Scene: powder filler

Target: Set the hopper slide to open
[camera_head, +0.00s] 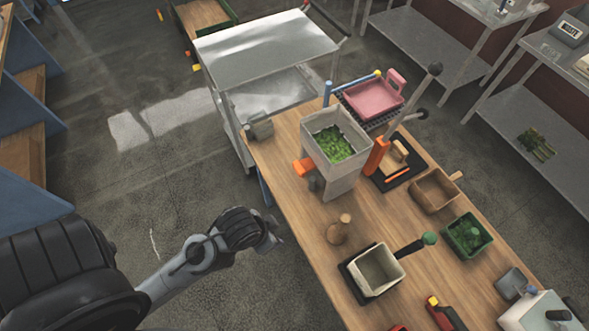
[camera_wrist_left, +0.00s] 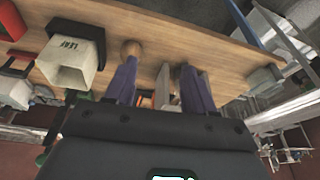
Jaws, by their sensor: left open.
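The hopper (camera_head: 352,128) is a light grey open-topped box holding green pieces, standing on a support on the wooden table. An orange slide handle (camera_head: 303,168) sticks out low on its left side. My left gripper (camera_head: 278,232) is beside the table's left edge, nearer the camera than the hopper and apart from it. In the left wrist view its two purple fingers (camera_wrist_left: 158,75) are spread and empty; a pale upright part shows between them, which I cannot identify for sure. My right gripper is not in view.
A wooden knobbed object (camera_head: 338,230) and a cream bin (camera_head: 376,271) stand near the hopper on the table (camera_head: 310,222). An orange upright part (camera_head: 376,157), a brown box (camera_head: 434,190) and a green bin (camera_head: 467,234) are to its right.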

